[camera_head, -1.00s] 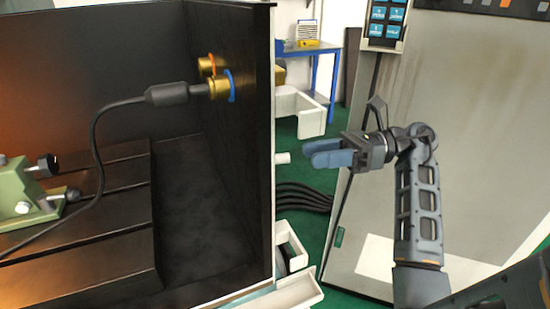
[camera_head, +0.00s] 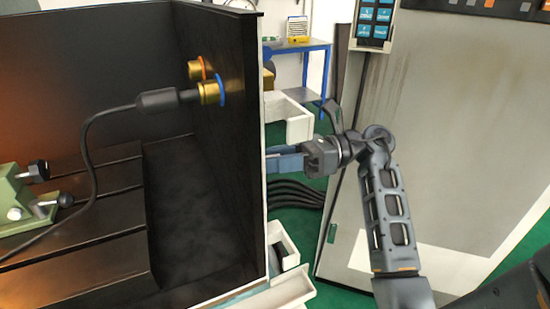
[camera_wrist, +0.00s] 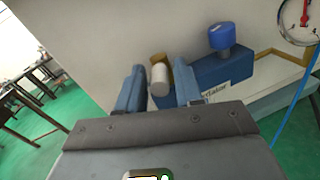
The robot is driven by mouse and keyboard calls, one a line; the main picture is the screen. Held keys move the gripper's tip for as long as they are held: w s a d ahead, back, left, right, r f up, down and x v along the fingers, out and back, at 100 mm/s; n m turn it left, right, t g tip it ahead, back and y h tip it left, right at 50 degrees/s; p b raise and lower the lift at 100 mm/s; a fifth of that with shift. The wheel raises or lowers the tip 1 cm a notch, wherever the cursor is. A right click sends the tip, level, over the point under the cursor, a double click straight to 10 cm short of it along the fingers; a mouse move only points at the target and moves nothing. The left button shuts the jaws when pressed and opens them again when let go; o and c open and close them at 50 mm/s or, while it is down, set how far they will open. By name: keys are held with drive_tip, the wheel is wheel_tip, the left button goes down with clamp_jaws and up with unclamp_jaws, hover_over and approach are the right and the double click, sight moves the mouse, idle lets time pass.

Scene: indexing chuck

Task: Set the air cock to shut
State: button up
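My gripper (camera_head: 284,161) is at the outer right side of the dark machine enclosure, its blue fingertips partly hidden behind the enclosure edge. In the wrist view its two blue fingers (camera_wrist: 158,85) stand apart. A pale cylindrical grip with a brass-coloured end (camera_wrist: 159,76), which looks like the air cock's handle, shows between them. I cannot tell whether the fingers touch it. It sits at the left end of a blue regulator body (camera_wrist: 208,75) with a blue knob (camera_wrist: 222,36). The cock is hidden in the head view.
A round gauge with a red needle (camera_wrist: 297,18) is at the wrist view's top right, with a blue hose (camera_wrist: 289,125) below. In the head view, brass couplings with orange (camera_head: 197,68) and blue (camera_head: 221,88) rings are inside the enclosure. A grey cabinet (camera_head: 440,130) stands right.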

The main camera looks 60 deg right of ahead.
clamp_jaws()
drive_tip(key=shift+t+h, duration=0.3)
drive_tip(key=shift+h, duration=0.1)
drive_tip(key=a+m+t+h+p, duration=0.1)
drive_tip(key=m+h+p, duration=0.1)
drive_tip(key=h, duration=0.3)
drive_tip(key=a+m+t+h+p, duration=0.1)
drive_tip(key=m+h+p, duration=0.1)
drive_tip(key=m+h, duration=0.3)
drive_tip(key=s+a+m+t+h+p, duration=0.1)
drive_tip(key=m+t+h+p, duration=0.1)
drive_tip(key=h, duration=0.3)
drive_tip(key=shift+s+a+r+m, duration=0.1)
drive_tip(key=shift+a+m, duration=0.3)
drive_tip(key=shift+m, duration=0.4)
drive_tip(key=shift+h, duration=0.3)
drive_tip(key=shift+o, duration=1.1)
unclamp_jaws()
